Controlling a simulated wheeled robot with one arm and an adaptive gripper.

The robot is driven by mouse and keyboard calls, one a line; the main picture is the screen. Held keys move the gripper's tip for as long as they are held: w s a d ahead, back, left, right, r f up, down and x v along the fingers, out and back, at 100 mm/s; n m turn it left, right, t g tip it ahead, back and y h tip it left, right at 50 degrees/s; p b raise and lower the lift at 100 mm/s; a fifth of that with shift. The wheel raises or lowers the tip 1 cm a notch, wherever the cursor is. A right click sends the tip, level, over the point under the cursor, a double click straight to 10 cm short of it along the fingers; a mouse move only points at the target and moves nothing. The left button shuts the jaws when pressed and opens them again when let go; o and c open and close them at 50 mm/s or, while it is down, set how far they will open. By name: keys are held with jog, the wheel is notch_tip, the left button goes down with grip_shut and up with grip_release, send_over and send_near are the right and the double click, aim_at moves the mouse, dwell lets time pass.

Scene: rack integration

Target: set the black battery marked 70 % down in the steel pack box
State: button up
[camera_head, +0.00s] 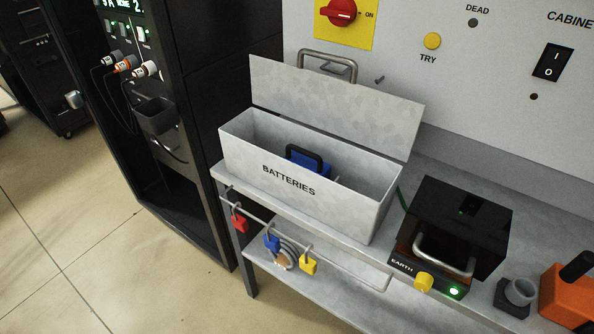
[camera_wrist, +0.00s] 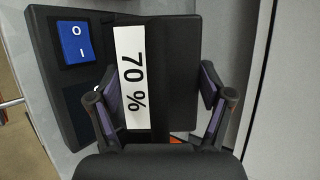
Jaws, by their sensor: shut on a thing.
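In the wrist view my gripper (camera_wrist: 158,98) is shut on a black battery (camera_wrist: 178,70), one finger on each side. The battery's white label reads 70 % and lies sideways in the picture. The steel pack box (camera_head: 237,157), marked BATTERIES, stands on the bench in the head view with its lid (camera_head: 345,103) raised. A blue battery (camera_head: 320,173) with a black handle is inside, near the middle. Neither my gripper nor the held battery shows in the head view.
Behind the held battery is a black panel with a blue switch (camera_wrist: 77,42); I cannot tell whether they touch. A black unit (camera_head: 450,215) marked EARTH stands right of the box. Padlocks hang on the front rail, including a red one (camera_head: 238,222). A dark rack stands left.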

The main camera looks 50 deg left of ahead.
jog(key=shift+r, duration=0.1)
jog(key=c, duration=0.6)
jog(key=shift+o, duration=0.2)
jog(key=shift+r, duration=0.15)
jog(key=shift+r+p, duration=0.85)
jog(key=shift+r, duration=1.05)
